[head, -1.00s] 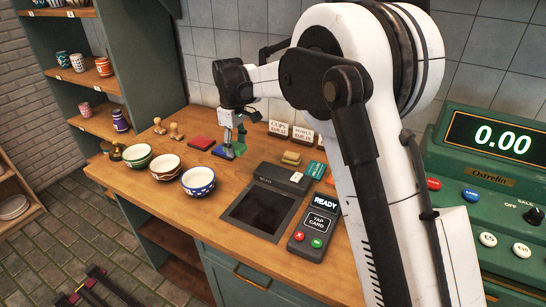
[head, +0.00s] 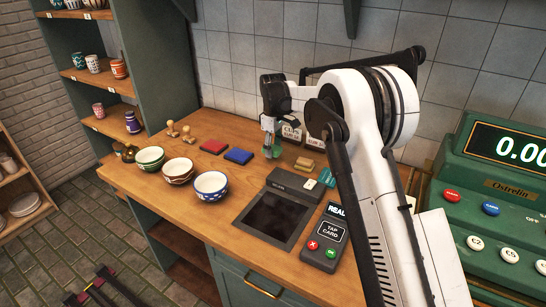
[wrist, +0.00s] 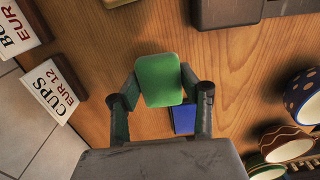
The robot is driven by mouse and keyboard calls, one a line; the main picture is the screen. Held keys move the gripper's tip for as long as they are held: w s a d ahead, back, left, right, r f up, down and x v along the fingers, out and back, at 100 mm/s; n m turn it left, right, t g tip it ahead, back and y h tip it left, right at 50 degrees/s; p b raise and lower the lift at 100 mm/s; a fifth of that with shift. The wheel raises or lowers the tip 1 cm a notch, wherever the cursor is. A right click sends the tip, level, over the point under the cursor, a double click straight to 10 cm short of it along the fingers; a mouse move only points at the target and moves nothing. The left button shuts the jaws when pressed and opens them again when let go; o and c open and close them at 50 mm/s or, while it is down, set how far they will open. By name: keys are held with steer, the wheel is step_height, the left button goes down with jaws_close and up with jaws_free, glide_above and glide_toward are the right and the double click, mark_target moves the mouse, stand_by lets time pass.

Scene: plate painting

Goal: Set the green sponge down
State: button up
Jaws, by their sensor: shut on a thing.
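The green sponge (wrist: 160,80) is between the two fingers of my gripper (wrist: 163,98) in the wrist view, and the gripper is shut on it. The sponge's flat face shows, and bare wood lies around it. In the head view my gripper (head: 271,146) is just right of the blue pad (head: 238,156), with a bit of green at its tip. The blue pad also shows in the wrist view (wrist: 183,118), partly covered by the sponge and a finger. I cannot tell whether the sponge touches the counter.
Three bowls stand nearer, including a blue dotted one (head: 211,186). Price signs (wrist: 53,88) stand close by the gripper. A tan block (head: 310,164) and card reader (head: 324,240) are to the right.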

mark_target(273, 162)
steer(key=shift+f, duration=1.9)
steer(key=shift+f, duration=0.2)
steer(key=o, duration=1.1)
steer(key=shift+r, duration=0.1)
step_height(273, 162, up, 12)
steer(key=shift+r, duration=0.1)
steer(key=shift+r, duration=0.1)
